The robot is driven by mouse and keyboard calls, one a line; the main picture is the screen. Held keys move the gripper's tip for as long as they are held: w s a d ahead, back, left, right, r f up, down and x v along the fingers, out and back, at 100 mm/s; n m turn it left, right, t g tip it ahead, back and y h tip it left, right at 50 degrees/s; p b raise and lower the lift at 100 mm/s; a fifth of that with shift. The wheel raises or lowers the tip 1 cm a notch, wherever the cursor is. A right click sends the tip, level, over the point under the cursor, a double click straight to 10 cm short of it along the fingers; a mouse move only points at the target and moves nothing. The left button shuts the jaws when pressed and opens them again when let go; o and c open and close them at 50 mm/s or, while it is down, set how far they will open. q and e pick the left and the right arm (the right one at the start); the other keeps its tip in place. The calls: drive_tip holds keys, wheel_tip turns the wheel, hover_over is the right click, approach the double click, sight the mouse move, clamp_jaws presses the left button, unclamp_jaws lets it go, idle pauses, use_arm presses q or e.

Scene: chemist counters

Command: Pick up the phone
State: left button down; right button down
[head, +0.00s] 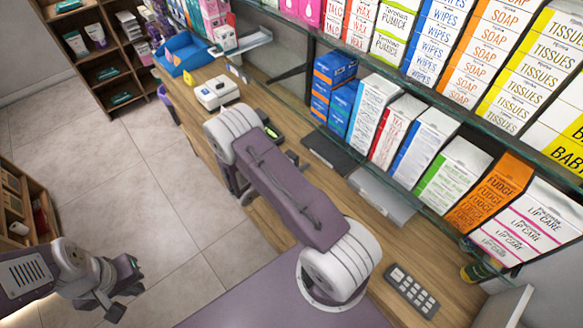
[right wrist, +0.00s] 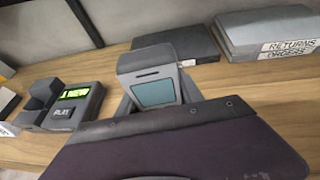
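The phone (right wrist: 158,85) is a grey handset with an earpiece slot and a teal screen, upright in the right wrist view. My right gripper (right wrist: 155,98) is shut on it, with parts of the fingers showing at both sides; its lower half is hidden behind the gripper's dark body. The phone's base (right wrist: 75,103), with a green display and a play button, stands to the left; its cradle looks empty. In the head view the base (head: 272,131) is partly behind my right arm, which hides most of the right gripper. My left gripper (head: 121,290) is open and empty above the floor.
A black flat tray (right wrist: 180,45) and stacked grey trays (right wrist: 270,35) lie behind the phone. A keypad device (head: 411,290) lies at the counter's right end. A white device (head: 216,92) and blue bin (head: 184,53) stand farther along. Boxed goods fill shelves above the counter.

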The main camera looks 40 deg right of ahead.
wheel_tip(320, 180, up, 10)
drive_tip(key=shift+b, duration=0.35)
